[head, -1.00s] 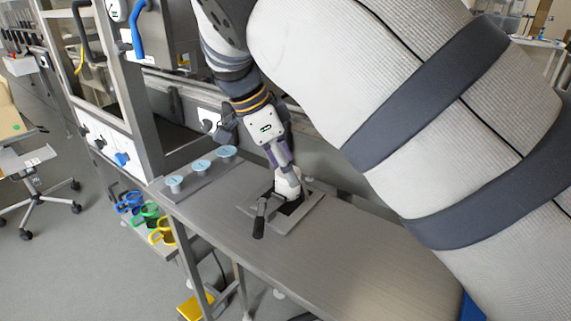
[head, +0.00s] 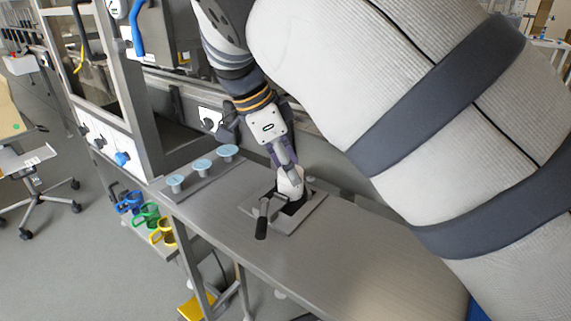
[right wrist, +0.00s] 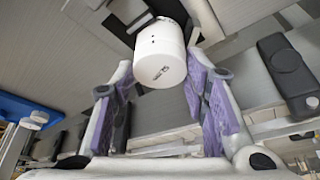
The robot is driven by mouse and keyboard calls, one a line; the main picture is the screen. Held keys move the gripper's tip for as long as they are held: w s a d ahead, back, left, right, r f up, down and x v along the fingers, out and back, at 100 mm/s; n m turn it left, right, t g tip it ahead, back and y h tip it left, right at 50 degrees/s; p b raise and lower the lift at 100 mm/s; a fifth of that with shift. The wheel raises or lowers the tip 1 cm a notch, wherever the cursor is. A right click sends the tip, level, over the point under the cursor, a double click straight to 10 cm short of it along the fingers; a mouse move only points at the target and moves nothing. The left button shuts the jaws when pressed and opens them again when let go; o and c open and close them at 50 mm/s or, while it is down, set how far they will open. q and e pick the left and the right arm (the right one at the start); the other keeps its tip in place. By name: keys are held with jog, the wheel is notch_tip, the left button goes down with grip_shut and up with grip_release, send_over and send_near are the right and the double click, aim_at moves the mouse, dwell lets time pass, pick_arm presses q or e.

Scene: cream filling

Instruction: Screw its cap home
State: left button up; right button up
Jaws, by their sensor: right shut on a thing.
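My right gripper (head: 288,170) points down over a clamp fixture on the bench, shut on a white rounded cap (head: 290,187). In the right wrist view the cap (right wrist: 161,60) is a white cylinder with a small dark mark on its flat end and small dots on its side. The purple finger pads of my right gripper (right wrist: 166,90) sit on either side of it. The container under the cap is hidden, so I cannot tell how the threads sit. The clamp fixture (head: 304,222) is a grey plate with a dark handle sticking out toward the front. My left gripper is out of view.
A rack with three light-blue-topped posts (head: 202,164) stands on the bench left of the fixture. The bench (head: 330,265) is clear in front and to the right.

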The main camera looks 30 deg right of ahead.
jog(key=shift+f+m+g+b, duration=0.2)
jog(key=shift+m+g+b, duration=0.25)
jog(key=shift+m, duration=0.55)
grip_shut()
jog(key=o, duration=1.5)
grip_release()
jog(key=shift+r, duration=0.15)
jog(key=shift+c, duration=0.2)
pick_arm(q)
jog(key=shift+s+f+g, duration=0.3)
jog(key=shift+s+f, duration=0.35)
